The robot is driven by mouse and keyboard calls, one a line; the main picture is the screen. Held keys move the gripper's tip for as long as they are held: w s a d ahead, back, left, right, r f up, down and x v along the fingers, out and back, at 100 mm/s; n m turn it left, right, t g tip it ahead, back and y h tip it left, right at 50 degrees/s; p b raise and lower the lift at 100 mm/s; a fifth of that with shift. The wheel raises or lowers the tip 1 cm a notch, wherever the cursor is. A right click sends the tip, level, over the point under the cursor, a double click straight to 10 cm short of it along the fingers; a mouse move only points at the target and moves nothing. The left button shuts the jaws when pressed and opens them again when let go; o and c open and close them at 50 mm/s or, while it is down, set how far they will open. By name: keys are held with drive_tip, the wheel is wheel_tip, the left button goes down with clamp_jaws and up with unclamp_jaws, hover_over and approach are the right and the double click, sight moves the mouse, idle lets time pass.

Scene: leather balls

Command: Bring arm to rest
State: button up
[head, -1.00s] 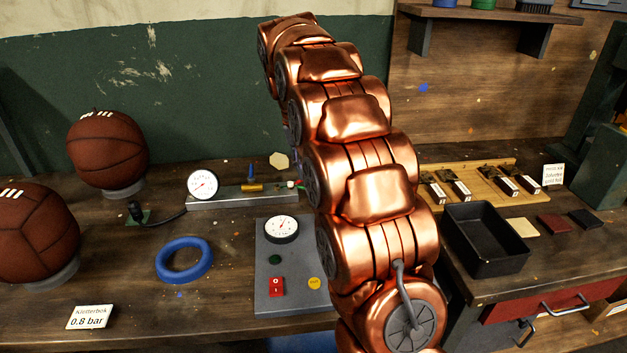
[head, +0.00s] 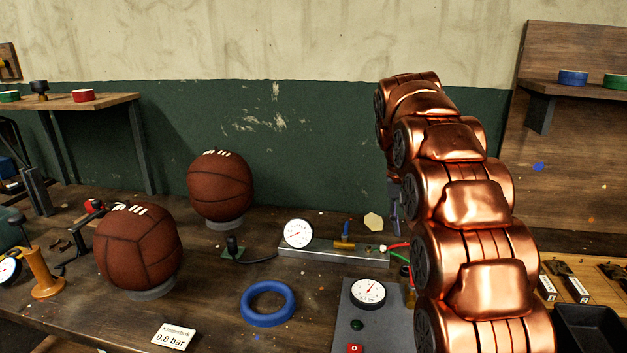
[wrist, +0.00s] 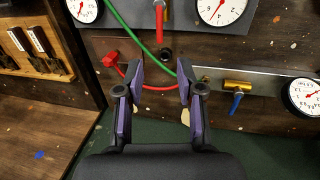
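My arm (head: 470,220) is copper-coloured and raised over the right part of the bench in the head view, bent over toward the back wall. My gripper (wrist: 160,75) shows in the wrist view with its two purple and black fingers apart and nothing between them. In the head view only a small part of it (head: 394,205) shows beside the arm; the rest is hidden. It is above the bench, near the right end of a metal bar (head: 330,255) with a dial gauge (head: 298,233).
Two brown leather balls (head: 138,247) (head: 220,186) sit on stands at the left. A blue ring (head: 267,303) lies at the middle front. A grey panel (head: 385,325) with a gauge lies below my arm. A black tray (head: 590,330) stands at the right. Shelves are on both sides.

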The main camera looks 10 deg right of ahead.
drive_tip(key=s+a+f+n+p, duration=0.1)
drive_tip(key=s+a, duration=0.4)
drive_tip(key=s, duration=0.7)
drive_tip(key=s+a+f+n+y+p, duration=0.1)
drive_tip(key=s+a+f, duration=0.3)
drive_tip(key=s, duration=0.8)
drive_tip(key=s+a+f+n+g+y+p, duration=0.1)
drive_tip(key=s+a+f+n+p, duration=0.1)
drive_tip(key=s+a, duration=0.5)
drive_tip(key=s, duration=0.5)
drive_tip(key=shift+s+f, duration=0.35)
drive_tip(key=shift+f, duration=0.05)
